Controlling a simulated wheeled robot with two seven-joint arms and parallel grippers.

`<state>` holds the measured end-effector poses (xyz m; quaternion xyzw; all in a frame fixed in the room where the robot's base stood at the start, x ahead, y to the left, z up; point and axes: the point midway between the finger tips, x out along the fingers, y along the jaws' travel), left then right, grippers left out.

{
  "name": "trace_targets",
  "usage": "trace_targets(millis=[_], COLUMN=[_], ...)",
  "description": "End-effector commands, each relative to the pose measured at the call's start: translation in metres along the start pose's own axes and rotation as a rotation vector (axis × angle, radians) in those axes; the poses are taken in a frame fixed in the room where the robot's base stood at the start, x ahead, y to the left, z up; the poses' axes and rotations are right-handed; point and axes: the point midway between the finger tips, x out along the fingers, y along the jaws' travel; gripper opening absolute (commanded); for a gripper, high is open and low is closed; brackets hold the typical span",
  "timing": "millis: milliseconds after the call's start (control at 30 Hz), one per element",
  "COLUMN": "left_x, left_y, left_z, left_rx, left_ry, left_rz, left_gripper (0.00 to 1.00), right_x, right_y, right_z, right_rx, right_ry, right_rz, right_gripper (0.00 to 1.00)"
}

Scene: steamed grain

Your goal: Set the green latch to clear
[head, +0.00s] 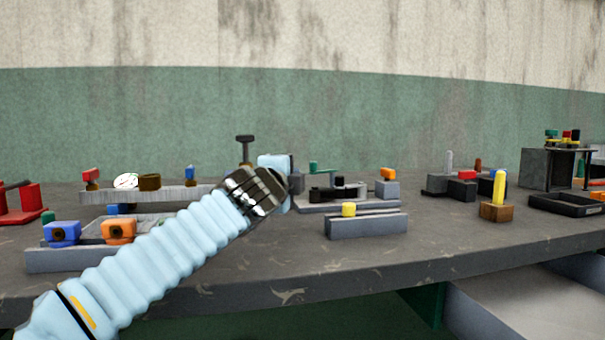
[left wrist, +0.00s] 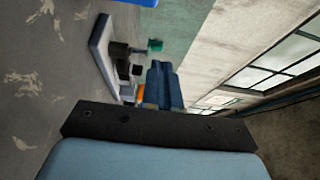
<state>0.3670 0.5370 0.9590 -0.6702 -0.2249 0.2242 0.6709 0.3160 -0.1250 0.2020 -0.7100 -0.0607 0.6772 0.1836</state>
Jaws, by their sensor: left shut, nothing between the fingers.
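The green latch (head: 320,167) is a small green handle on a grey base plate (head: 350,206) with dark blocks, in the middle of the bench. It also shows in the left wrist view as a green piece (left wrist: 155,45) beside dark blocks. I cannot read any marking for its setting. My left gripper (head: 276,164) is just left of this fixture in the head view, at the end of my light-blue arm. It is shut and empty. Its fingertips are mostly hidden in the head view; blue gripper parts show in the left wrist view (left wrist: 164,86). My right gripper is not in view.
A wooden block with a yellow peg (head: 497,205) is further right. Blue and orange blocks (head: 62,233) sit at left. The front bench strip is clear.

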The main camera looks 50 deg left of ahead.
Motion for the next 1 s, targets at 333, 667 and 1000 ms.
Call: trace_targets(millis=[333,667,1000], left_x=[-0.029,-0.029,-0.029], left_y=[0.000,0.000,-0.007], left_z=[0.012,0.012,0.012], left_rx=[-0.001,0.000,0.000], left_ry=[0.000,0.000,0.000], left_rz=[0.001,0.001,0.001], left_gripper=[0.00,0.00,0.00], right_x=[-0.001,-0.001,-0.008], right_y=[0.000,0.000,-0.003], right_z=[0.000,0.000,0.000], right_rx=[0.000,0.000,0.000], right_ry=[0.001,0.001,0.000], right_rz=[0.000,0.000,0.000], right_gripper=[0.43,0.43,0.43])
